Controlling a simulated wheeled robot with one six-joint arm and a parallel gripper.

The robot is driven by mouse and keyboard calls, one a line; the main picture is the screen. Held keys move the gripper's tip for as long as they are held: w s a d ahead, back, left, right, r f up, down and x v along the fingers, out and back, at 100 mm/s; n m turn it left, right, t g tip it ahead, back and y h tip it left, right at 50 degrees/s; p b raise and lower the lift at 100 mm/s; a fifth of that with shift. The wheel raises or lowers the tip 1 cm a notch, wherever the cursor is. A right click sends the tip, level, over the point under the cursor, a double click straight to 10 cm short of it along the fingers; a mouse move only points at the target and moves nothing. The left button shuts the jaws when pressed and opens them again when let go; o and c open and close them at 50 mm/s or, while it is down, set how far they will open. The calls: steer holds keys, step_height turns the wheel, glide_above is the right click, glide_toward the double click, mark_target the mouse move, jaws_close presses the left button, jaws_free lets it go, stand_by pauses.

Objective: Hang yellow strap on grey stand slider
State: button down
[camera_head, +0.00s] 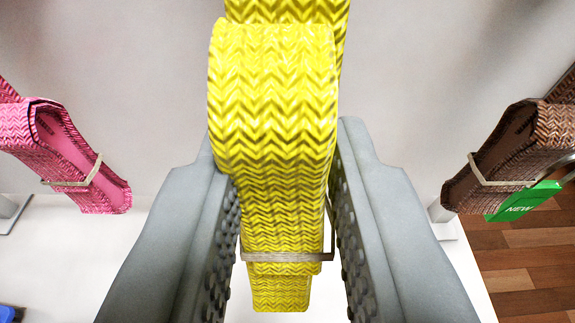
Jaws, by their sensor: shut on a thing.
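The yellow strap (275,110) fills the middle of the view. It is a folded, chevron-patterned loop with a light band around its lower part. My gripper (285,215) has one grey finger on each side of the strap and is shut on it. The strap's top runs out of the picture at the upper edge. I cannot tell whether it hangs from anything there. No grey stand slider can be made out for sure.
A pink strap (65,155) hangs at the left and a brown strap (515,155) at the right. A green "NEW" tag (520,203) is by the brown strap. A pale wall (430,60) is behind. Wooden floor (530,265) shows at lower right, a blue object (8,314) at lower left.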

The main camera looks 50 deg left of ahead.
steer(key=shift+r+x, duration=0.25)
steer(key=shift+x, duration=0.8)
steer(key=shift+w+a+f, duration=0.3)
steer(key=shift+a+f, duration=0.2)
steer(key=shift+f, duration=0.2)
steer(key=c, duration=1.1)
jaws_free()
steer(key=shift+c, duration=0.2)
